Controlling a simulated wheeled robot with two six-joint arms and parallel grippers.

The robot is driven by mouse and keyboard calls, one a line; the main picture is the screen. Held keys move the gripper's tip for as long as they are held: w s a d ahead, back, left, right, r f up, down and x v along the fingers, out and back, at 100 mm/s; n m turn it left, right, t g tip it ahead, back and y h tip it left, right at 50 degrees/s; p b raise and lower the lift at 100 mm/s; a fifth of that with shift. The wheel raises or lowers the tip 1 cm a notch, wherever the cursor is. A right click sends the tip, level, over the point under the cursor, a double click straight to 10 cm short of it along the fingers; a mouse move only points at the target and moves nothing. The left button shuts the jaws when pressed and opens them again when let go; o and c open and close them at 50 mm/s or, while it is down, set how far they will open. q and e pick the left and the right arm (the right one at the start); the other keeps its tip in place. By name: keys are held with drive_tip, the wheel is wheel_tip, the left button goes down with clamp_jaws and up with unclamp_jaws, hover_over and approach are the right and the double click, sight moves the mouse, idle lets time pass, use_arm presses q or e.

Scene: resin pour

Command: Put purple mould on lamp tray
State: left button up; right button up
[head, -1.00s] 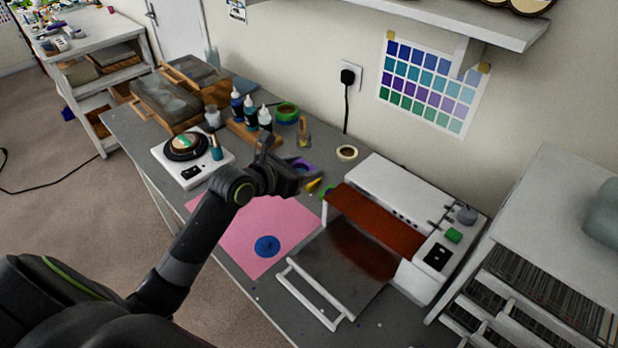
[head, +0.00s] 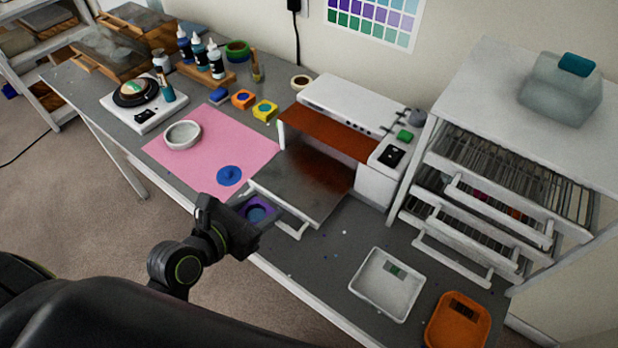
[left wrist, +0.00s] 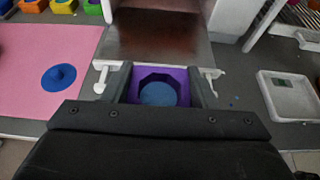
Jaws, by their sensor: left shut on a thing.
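The purple mould (head: 270,207), a square block with blue filling in its round hollow, is in my left gripper (head: 258,212). In the left wrist view the mould (left wrist: 178,75) sits level between the two dark fingers, which are shut on its sides. The lamp tray (head: 318,188) is a grey plate with a white front handle, drawn out from under the white lamp box (head: 345,108) with its orange-brown shield. The mould is at the tray's front edge, by the handle. In the left wrist view the bare tray (left wrist: 155,38) lies just beyond it. My right gripper is not in view.
A pink mat (head: 215,150) with a blue disc (head: 229,176) and a white dish (head: 182,135) lies left of the tray. Orange (head: 243,98) and yellow (head: 265,110) moulds stand behind. White (head: 387,285) and orange (head: 458,322) trays lie at right.

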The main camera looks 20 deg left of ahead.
use_arm(q)
drive_tip(key=p, duration=0.3)
hover_over(310, 173)
drive_tip(key=shift+w+d, duration=0.1)
drive_tip(key=shift+f, duration=1.8)
drive_tip(key=shift+f, duration=0.1)
drive_tip(key=o, duration=1)
drive_tip(key=shift+c, duration=0.2)
drive_tip(key=shift+s+a+r, duration=0.25)
drive_tip(key=shift+s+r, duration=0.1)
drive_tip(key=shift+s, duration=0.2)
drive_tip(key=v, duration=1.1)
drive_tip(key=shift+b, duration=0.35)
